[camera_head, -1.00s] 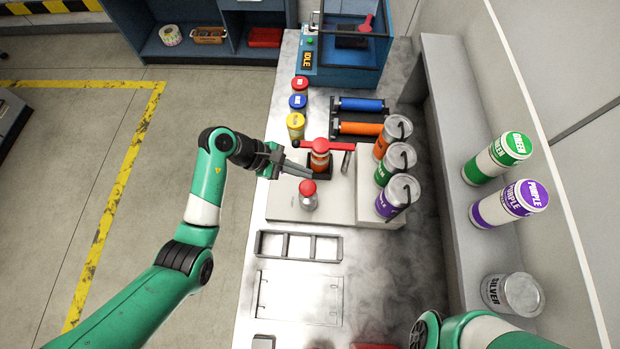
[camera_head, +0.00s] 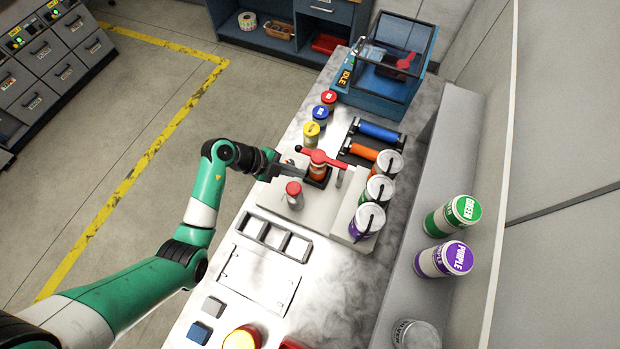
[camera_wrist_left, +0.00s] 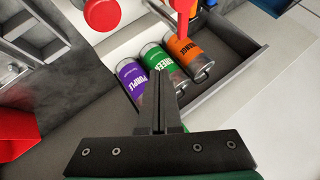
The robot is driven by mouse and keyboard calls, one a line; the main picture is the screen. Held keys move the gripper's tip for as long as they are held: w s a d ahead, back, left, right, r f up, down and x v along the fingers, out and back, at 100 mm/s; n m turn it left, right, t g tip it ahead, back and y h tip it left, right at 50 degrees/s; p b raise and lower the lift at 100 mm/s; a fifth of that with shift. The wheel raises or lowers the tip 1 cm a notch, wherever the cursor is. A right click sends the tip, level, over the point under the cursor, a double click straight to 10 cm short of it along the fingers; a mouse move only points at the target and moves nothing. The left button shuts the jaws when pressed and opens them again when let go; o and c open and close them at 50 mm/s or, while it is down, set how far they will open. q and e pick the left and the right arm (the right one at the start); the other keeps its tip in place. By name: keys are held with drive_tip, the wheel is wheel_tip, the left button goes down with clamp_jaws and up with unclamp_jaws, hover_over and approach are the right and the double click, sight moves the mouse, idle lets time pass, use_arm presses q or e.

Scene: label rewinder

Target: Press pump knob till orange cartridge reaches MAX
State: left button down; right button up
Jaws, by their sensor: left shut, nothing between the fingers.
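The orange cartridge (camera_head: 316,174) stands upright in a dark socket on the light grey pump block. A red lever with a round cap (camera_head: 318,157) lies across its top. A red knob (camera_head: 293,188) on a clear or silvery body stands at the near left of the cartridge. In the left wrist view a red knob (camera_wrist_left: 97,13) is large at the top left. My left gripper (camera_head: 294,174) is shut and empty, between the red knob and the cartridge in the picture. Its closed fingertips (camera_wrist_left: 157,74) point up in the wrist view. The cartridge's level and MAX mark are too small to read.
Small red, blue and yellow-capped jars (camera_head: 310,132) stand behind. A blue machine (camera_head: 385,85) showing IDLE stands at the back.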

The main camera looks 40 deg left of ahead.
use_arm(q)
drive_tip(key=shift+s+a+r+n, duration=0.2)
drive_tip(key=shift+s+a, duration=0.2)
drive_tip(key=shift+a, duration=0.15)
drive_tip(key=shift+s+a+r+n, duration=0.2)
drive_tip(key=shift+s+a, duration=0.2)
drive_tip(key=shift+a, duration=0.15)
use_arm(e)
drive_tip(key=shift+r, duration=0.95)
use_arm(q)
drive_tip(key=shift+f, duration=0.15)
use_arm(e)
drive_tip(key=shift+f, duration=0.15)
use_arm(q)
drive_tip(key=b, duration=0.9)
hover_over(290, 188)
wheel_tip(290, 188, down, 7)
drive_tip(key=shift+a+r, duration=0.1)
drive_tip(key=shift+r, duration=0.1)
drive_tip(key=shift+f, duration=1)
use_arm(e)
wheel_tip(290, 188, down, 9)
drive_tip(key=shift+f, duration=0.2)
use_arm(q)
drive_tip(key=shift+f, duration=0.2)
use_arm(e)
drive_tip(key=shift+r, duration=0.2)
use_arm(q)
drive_tip(key=shift+f, duration=0.15)
